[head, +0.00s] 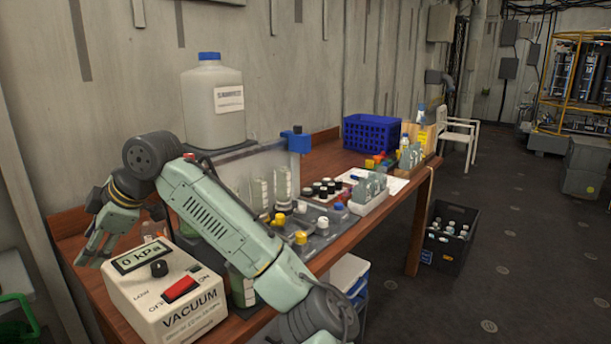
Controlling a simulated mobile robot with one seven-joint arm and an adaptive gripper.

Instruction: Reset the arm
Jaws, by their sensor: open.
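My arm (225,215) rises from the lower middle, bends at a joint above the table's left end and folds down to the left. My gripper (93,254) hangs at the far left with its fingers pointing down. It is open, and I see nothing between the fingers. It is just behind and left of the white vacuum box (150,306), which reads 0 kPa. I cannot tell whether the fingers touch the table. My arm hides part of the bottles and the rack behind it.
The wooden table (325,160) holds a large jug (213,105), capped vials (322,188), a white bottle rack (368,197) and a blue crate (371,134). A black crate of bottles (450,235) stands on the floor. A white chair (458,132) is farther back.

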